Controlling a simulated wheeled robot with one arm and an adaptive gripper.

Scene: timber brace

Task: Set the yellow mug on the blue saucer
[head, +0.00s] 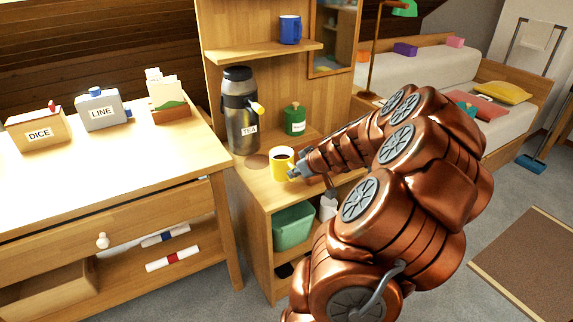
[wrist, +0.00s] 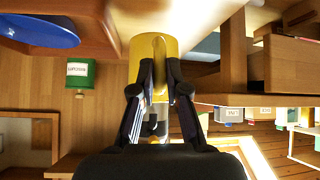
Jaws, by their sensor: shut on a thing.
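The blue saucer (wrist: 38,30) shows in the upside-down wrist view at upper left, apart from the mug. My arm hides it in the head view.
A flask labelled TEA (head: 240,112) stands behind the mug to the left, beside a brown disc (head: 257,161). A green canister (head: 295,120) stands at the back. A blue mug (head: 290,30) is on the upper shelf. A desk (head: 110,180) is at left.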

